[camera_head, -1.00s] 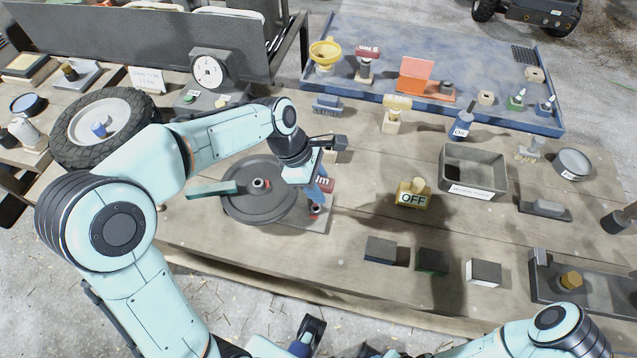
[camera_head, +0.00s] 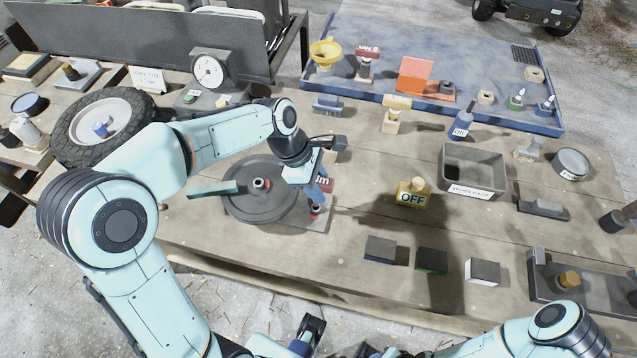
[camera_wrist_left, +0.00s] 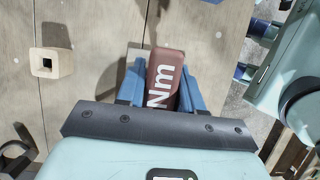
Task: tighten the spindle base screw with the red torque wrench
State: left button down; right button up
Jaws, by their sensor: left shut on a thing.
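The red torque wrench (camera_head: 325,184), marked "Nm", stands on a flat grey stand right of a dark round plate (camera_head: 245,204). My left gripper (camera_head: 317,190) is shut on the wrench. In the left wrist view, its blue fingers lie on both sides of the red-brown wrench head (camera_wrist_left: 164,80). A spindle (camera_head: 260,184) with a reddish top rises from the plate's middle. I cannot make out its base screw. My right gripper shows in the left wrist view (camera_wrist_left: 252,50), low beside the bench, with its blue fingers apart and nothing seen between them.
A teal bar (camera_head: 212,189) lies over the plate's left edge. A dial gauge (camera_head: 208,70) and a tyre (camera_head: 105,125) stand behind my left arm. A yellow "OFF" block (camera_head: 412,193) and a grey bin (camera_head: 472,172) are to the right.

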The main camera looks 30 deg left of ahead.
dwell(0.3)
pick_arm(q)
jog(key=shift+f, duration=0.2)
jog(key=shift+f+b, duration=0.4)
jog(key=shift+f, duration=0.55)
dwell(0.5)
jog(key=shift+m+g+p, duration=0.4)
jog(key=shift+m+p, duration=0.5)
jog(key=shift+m, duration=0.3)
jog(key=shift+s, duration=0.1)
jog(key=shift+m+p, duration=0.3)
jog(key=shift+m, duration=0.1)
jog(key=shift+m+g+p, duration=0.5)
jog(key=shift+m, duration=0.3)
jog(key=shift+s+f, duration=0.1)
